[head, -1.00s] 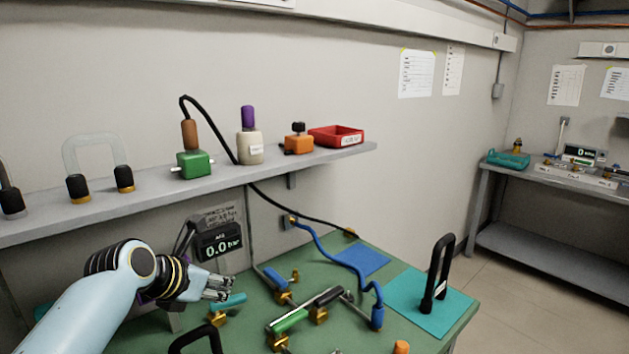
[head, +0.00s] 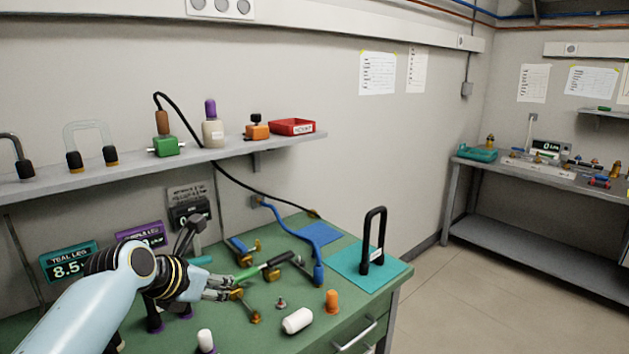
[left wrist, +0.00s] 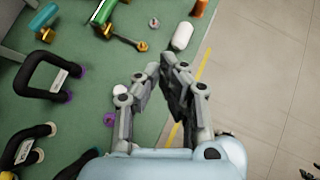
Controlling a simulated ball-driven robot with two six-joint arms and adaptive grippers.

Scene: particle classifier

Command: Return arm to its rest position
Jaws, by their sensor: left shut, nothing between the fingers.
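My left arm comes in from the left in the head view, and its gripper (head: 226,287) is over the green bench (head: 345,290), in front of the green and black pipe pieces (head: 265,267). In the left wrist view the gripper (left wrist: 168,68) is shut with nothing between its fingers, over the bench near its edge. A white cylinder (head: 297,321) lies on the bench to the right of the gripper; it also shows in the left wrist view (left wrist: 182,36). My right gripper is not in view.
A black handle (head: 373,240) stands on a teal mat (head: 394,275) at the right. An orange piece (head: 332,302) stands near the bench's front. A wall shelf (head: 220,158) holds several fittings and a red tray (head: 292,127). Bare floor (head: 480,300) lies to the right.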

